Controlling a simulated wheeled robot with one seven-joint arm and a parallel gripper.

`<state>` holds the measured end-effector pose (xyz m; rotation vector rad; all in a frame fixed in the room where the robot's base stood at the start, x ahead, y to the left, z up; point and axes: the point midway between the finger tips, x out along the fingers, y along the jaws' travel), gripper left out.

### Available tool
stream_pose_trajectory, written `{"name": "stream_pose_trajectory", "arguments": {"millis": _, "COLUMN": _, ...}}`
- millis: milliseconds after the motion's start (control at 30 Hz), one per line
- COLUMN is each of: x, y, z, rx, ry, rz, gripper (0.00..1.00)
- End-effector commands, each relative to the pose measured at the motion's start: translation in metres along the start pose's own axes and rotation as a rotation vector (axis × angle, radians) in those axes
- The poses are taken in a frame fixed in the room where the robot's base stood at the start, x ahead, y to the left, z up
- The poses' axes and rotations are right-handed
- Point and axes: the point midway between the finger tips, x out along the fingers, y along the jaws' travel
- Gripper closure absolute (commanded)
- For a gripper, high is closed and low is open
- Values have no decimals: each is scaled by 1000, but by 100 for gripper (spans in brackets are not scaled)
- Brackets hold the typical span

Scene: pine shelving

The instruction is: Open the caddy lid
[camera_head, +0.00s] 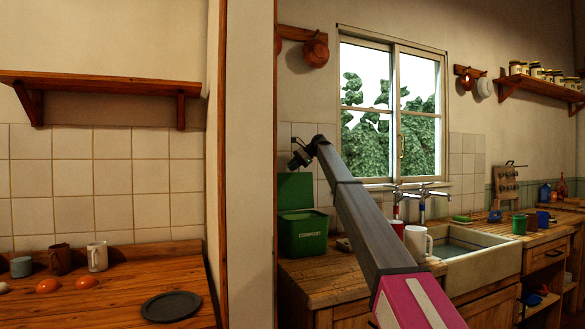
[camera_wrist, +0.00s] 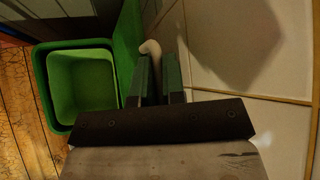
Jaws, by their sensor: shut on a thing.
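The green compost caddy (camera_head: 303,236) stands on the wooden counter at the left of the sink. Its lid (camera_head: 295,191) is raised upright at the back, against the tiled wall. In the wrist view the caddy (camera_wrist: 41,75) is open from above, with a lighter green inside, and the lid (camera_wrist: 127,45) stands along its right side. My gripper (camera_head: 298,159) is just above the lid's top edge. In the wrist view my gripper (camera_wrist: 159,62) is shut on a pale, curved handle (camera_wrist: 151,48) next to the lid. How the handle joins the lid is hidden.
Tiled wall (camera_wrist: 230,30) is close beside my gripper. A white mug (camera_head: 417,243) and the sink (camera_head: 487,267) with taps are to the right of the caddy. A wall post (camera_head: 247,170) is to the left.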

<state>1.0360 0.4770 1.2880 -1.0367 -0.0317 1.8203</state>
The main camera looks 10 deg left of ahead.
Motion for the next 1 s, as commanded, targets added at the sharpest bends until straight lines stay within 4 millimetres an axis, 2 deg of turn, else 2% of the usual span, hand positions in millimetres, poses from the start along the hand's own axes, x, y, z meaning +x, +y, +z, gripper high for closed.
{"name": "stream_pose_trajectory", "arguments": {"millis": 33, "x": 1, "y": 1, "z": 0, "rx": 1, "ry": 0, "rz": 1, "gripper": 100}}
{"name": "stream_pose_trajectory", "arguments": {"millis": 100, "x": 1, "y": 1, "z": 0, "rx": 0, "ry": 0, "rz": 1, "gripper": 70}}
{"name": "stream_pose_trajectory", "arguments": {"millis": 133, "x": 1, "y": 1, "z": 0, "rx": 1, "ry": 0, "rz": 2, "gripper": 64}}
{"name": "stream_pose_trajectory", "arguments": {"millis": 567, "x": -3, "y": 3, "z": -3, "rx": 2, "ry": 3, "rz": 5, "gripper": 64}}
{"name": "stream_pose_trajectory", "arguments": {"millis": 767, "x": -29, "y": 2, "z": -3, "rx": 2, "ry": 4, "rz": 4, "gripper": 64}}
{"name": "stream_pose_trajectory", "arguments": {"millis": 1000, "x": -74, "y": 0, "z": 0, "rx": 0, "ry": 1, "rz": -2, "gripper": 64}}
